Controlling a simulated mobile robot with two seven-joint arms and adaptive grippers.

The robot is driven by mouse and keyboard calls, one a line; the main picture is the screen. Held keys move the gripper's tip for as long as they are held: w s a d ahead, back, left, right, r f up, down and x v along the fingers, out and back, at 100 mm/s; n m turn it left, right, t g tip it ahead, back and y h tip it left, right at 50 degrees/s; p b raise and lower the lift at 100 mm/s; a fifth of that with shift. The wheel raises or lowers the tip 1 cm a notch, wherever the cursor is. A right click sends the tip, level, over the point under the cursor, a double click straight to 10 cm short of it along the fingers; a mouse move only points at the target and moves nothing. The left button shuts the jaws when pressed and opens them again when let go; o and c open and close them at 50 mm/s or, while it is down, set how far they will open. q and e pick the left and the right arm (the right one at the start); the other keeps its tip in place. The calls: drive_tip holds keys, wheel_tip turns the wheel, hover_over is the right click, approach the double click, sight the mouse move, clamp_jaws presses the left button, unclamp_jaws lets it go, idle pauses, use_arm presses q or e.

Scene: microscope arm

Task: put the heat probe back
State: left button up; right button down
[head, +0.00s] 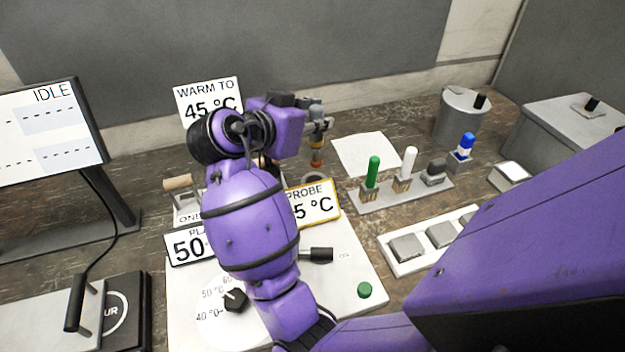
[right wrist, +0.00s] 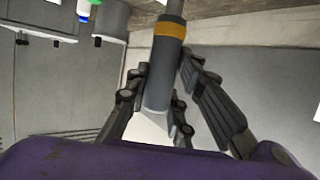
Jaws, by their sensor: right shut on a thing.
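My right gripper (head: 318,122) is shut on the heat probe (head: 316,157), above the back of the white hotplate (head: 350,262). In the right wrist view the probe (right wrist: 158,90) is a grey cylinder with an orange band, between the two dark fingers of the gripper (right wrist: 164,68). In the head view its orange part shows just below the fingers, above a dark round ring (head: 314,180); I cannot tell whether they touch. A yellow-edged PROBE sign (head: 313,202) stands near, partly hidden by my arm. My left gripper is not in view.
A rack (head: 400,194) with green, white and grey-topped items stands right of the hotplate. A white sheet (head: 366,153) lies behind it. A grey bin (head: 461,115) stands at the back right. A monitor (head: 50,130) and a wooden-handled item (head: 178,183) are left.

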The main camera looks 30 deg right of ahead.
sight(313, 161)
drive_tip(key=shift+w+d+f, duration=0.15)
drive_tip(key=shift+w+f, duration=0.05)
drive_tip(key=shift+f, duration=0.35)
drive_tip(key=f, duration=0.4)
drive_tip(key=shift+s+a+f, duration=0.2)
drive_tip(key=shift+s+f, duration=0.05)
drive_tip(key=shift+f, duration=0.15)
wheel_tip(313, 161, down, 4)
drive_tip(key=shift+f, duration=0.25)
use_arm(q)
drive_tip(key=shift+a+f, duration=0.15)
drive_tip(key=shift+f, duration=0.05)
use_arm(e)
drive_tip(key=shift+w, duration=0.1)
drive_tip(key=shift+f, duration=0.2)
drive_tip(key=c, duration=1.9)
unclamp_jaws()
drive_tip(key=o, duration=0.4)
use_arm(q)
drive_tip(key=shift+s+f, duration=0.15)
